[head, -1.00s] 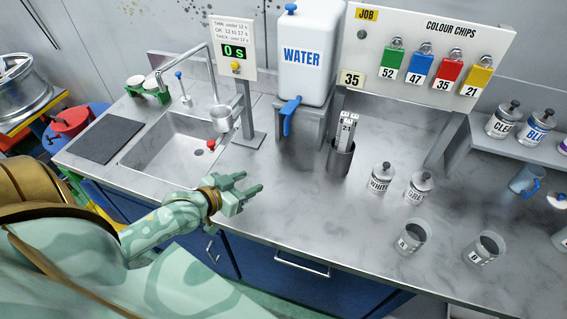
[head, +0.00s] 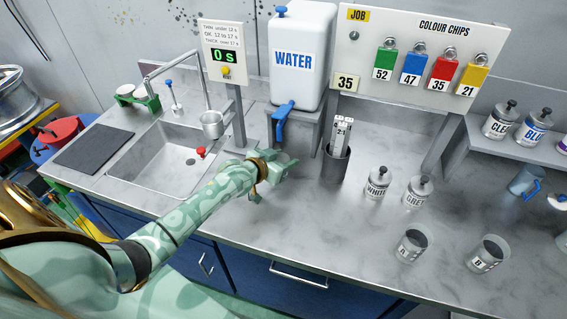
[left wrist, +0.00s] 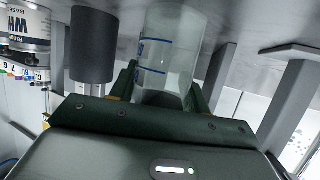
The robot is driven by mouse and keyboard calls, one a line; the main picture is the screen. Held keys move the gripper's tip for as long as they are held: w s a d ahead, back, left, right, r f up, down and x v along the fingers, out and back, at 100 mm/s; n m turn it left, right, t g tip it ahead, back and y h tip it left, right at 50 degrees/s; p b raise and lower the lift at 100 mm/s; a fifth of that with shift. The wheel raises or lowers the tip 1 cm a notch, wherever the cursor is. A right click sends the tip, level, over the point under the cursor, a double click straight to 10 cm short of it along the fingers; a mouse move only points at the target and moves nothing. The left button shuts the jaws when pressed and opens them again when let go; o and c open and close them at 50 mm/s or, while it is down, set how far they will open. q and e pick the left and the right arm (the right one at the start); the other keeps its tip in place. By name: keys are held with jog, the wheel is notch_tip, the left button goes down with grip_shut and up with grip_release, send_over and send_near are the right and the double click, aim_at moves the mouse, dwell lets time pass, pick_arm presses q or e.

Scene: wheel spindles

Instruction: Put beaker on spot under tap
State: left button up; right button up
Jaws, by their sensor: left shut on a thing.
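My left gripper (head: 284,166) is on the bench in front of the water tank's stand. In the left wrist view it is shut on a clear beaker (left wrist: 168,50) with blue marks, which sits between its fingers. In the head view I cannot make out the beaker at the gripper. The blue tap (head: 283,120) hangs from the white water tank (head: 298,58), behind and above the gripper. The spot under the tap cannot be made out. My right gripper is out of view.
A dark holder with sticks (head: 335,165) stands close right of the gripper; it also shows in the left wrist view (left wrist: 92,45). A white-labelled bottle (head: 377,184) and a grey one (head: 417,191) stand further right. The sink (head: 165,165) is left.

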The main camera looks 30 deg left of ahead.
pick_arm(q)
jog(key=shift+f, duration=0.6)
jog(key=shift+r, duration=0.1)
jog(key=o, duration=0.9)
jog(key=shift+o, duration=0.2)
jog(key=shift+s+r, duration=0.15)
jog(key=p+v, duration=0.3)
jog(key=v, duration=0.8)
jog(key=shift+s+p, duration=0.25)
jog(key=shift+p, duration=0.05)
jog(key=shift+r, duration=0.1)
